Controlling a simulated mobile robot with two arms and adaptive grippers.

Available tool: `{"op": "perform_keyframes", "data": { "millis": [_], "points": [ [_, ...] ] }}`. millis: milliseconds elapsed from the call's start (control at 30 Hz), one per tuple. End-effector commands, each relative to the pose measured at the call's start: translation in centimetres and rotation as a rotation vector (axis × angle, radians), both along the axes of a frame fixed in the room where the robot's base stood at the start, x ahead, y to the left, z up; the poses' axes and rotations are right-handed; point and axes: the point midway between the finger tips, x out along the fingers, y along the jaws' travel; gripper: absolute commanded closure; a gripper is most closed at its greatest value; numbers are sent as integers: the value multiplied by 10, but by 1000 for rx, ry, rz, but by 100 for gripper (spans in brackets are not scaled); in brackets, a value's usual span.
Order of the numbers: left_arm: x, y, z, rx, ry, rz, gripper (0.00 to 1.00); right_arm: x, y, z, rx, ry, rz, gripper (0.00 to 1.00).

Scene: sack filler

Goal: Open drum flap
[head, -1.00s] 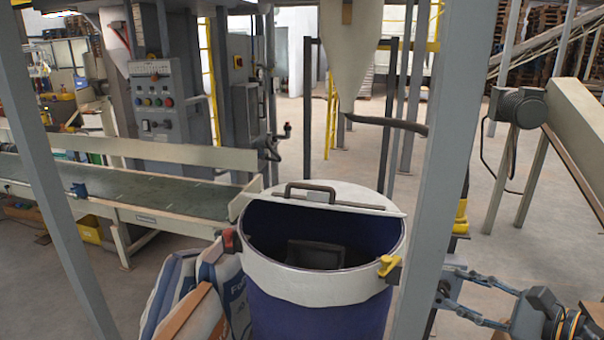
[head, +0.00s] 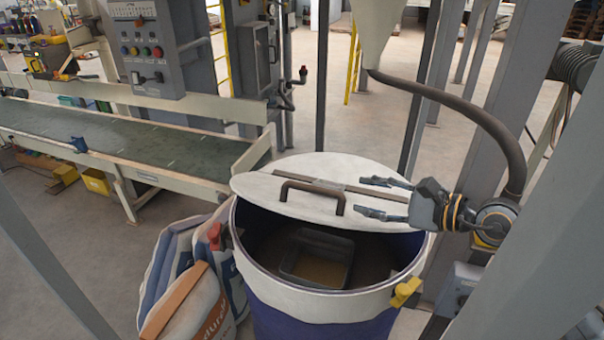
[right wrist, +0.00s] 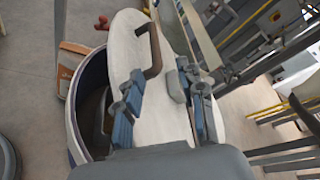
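The blue drum (head: 292,315) with a white rim stands in the lower middle of the head view. Its white flap (head: 262,187) covers the back of the mouth; the front is uncovered. A dark bar handle (head: 311,190) stands on the flap. My right gripper (head: 368,198) is open and empty, coming in from the right over the flap, with its fingers pointing at the handle but short of it. In the right wrist view the handle (right wrist: 155,55) lies ahead of the open fingers (right wrist: 162,92), above the flap (right wrist: 125,60). My left gripper is out of view.
A dark tub (head: 318,258) with tan material sits inside the drum. A yellow clamp (head: 405,291) is on the rim. Filled sacks (head: 190,290) lean at the left. A conveyor (head: 120,147) runs behind, and a grey post (head: 545,220) stands close at the right.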

Motion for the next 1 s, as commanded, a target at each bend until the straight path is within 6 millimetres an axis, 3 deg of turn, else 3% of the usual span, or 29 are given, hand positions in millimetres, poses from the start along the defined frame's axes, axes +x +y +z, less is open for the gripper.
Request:
{"op": "perform_keyframes", "data": {
  "millis": [167,600,1000],
  "points": [
    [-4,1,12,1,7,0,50,13,16,-1,5,2,2,61],
    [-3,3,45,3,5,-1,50,67,83,-24,4,1,1,61],
    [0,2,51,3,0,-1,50,84,102,-35,0,0,0,61]
  ]
}}
